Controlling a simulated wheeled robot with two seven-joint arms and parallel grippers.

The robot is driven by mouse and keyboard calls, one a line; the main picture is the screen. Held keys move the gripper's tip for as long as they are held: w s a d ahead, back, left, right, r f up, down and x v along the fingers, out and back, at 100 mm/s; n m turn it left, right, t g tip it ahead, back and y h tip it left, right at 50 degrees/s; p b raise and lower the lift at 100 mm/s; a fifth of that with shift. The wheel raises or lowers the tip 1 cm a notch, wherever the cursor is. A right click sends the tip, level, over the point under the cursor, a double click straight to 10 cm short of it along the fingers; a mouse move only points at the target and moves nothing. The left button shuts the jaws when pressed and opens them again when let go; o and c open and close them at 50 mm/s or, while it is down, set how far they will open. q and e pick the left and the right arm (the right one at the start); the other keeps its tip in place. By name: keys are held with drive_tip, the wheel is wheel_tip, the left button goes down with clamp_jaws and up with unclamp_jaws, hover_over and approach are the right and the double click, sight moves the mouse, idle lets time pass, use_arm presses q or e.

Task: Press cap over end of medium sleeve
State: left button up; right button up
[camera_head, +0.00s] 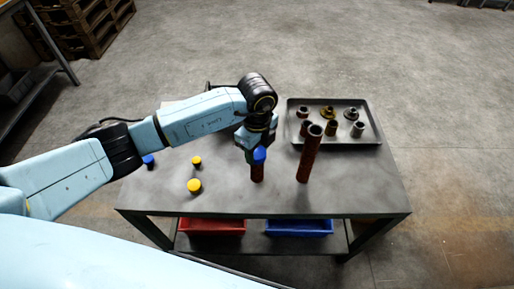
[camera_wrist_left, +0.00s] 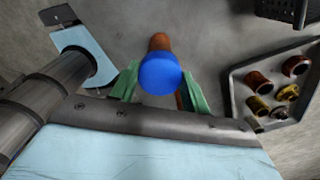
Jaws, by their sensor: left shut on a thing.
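My left gripper (camera_head: 257,146) is shut on a blue cap (camera_head: 260,155). The cap is at the top of a shorter reddish-brown sleeve (camera_head: 257,173) that stands upright on the table. In the left wrist view the blue cap (camera_wrist_left: 160,74) sits between the green fingertips, and part of a brown sleeve (camera_wrist_left: 160,42) shows behind it. I cannot tell how far the cap is over the sleeve's end. A taller brown sleeve (camera_head: 310,155) stands upright to the right, open at the top. My right gripper is not in view.
A grey tray (camera_head: 375,112) at the back right holds several short brown and brass-coloured fittings. Two yellow caps (camera_head: 194,186) (camera_head: 196,161) and another blue cap (camera_head: 149,161) are on the left of the table. Red (camera_head: 212,227) and blue (camera_head: 299,228) bins sit on the lower shelf.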

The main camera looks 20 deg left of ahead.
use_arm(q)
drive_tip(key=o, duration=1.5)
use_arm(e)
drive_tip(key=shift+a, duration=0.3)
use_arm(q)
drive_tip(key=shift+r, duration=0.1)
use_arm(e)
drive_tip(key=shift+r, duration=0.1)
use_arm(q)
wheel_tip(320, 180, up, 2)
drive_tip(key=shift+r+p, duration=0.1)
drive_tip(key=shift+p, duration=0.95)
drive_tip(key=shift+r+p, duration=1.25)
drive_tip(key=shift+r, duration=0.15)
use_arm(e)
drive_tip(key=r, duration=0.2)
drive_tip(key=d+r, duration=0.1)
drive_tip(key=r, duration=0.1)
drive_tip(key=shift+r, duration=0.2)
